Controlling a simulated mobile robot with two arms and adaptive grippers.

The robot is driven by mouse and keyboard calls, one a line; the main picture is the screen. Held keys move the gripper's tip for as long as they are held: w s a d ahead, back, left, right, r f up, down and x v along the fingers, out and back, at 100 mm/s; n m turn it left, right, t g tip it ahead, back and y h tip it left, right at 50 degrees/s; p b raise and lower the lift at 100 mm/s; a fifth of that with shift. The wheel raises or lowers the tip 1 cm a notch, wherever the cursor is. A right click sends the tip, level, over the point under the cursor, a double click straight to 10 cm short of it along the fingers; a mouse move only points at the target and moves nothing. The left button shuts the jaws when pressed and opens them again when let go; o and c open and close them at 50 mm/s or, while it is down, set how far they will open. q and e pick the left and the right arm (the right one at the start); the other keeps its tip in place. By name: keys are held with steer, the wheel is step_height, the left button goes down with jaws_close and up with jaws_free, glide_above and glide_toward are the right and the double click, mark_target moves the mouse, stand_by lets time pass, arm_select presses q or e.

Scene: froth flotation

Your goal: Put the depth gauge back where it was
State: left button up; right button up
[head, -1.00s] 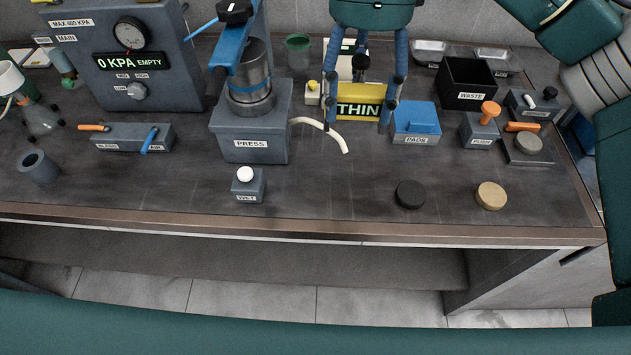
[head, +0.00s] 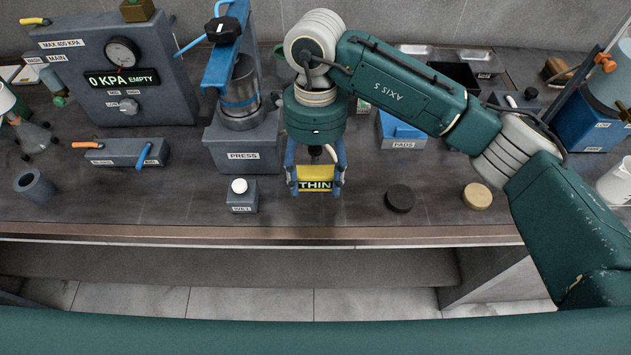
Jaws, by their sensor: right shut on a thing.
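The depth gauge (head: 315,185) appears as a small black and yellow block reading THIN. It is between the fingers of my right gripper (head: 315,187), whose fingers point down on either side of it. The gripper is shut on it, over the table between the PRESS unit and the PADS box. The fingers cover its sides, and the wrist hides what is behind. I cannot tell whether its bottom touches the table. My left gripper is not in view.
The PRESS unit (head: 243,157) stands left, with the white-knobbed WET box (head: 242,201) in front. The PADS box (head: 397,143) is just right. A black disc (head: 400,198) and a tan disc (head: 477,196) lie near the front edge.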

mark_target(315, 188)
step_height(315, 188, down, 4)
steer(key=shift+f+p, duration=0.1)
steer(key=shift+p, duration=0.55)
steer(key=shift+f, duration=0.2)
steer(key=o, duration=0.8)
steer(key=shift+f+b, duration=0.1)
steer(key=shift+b, duration=0.2)
steer(key=o, duration=0.4)
steer(key=shift+o, duration=0.2)
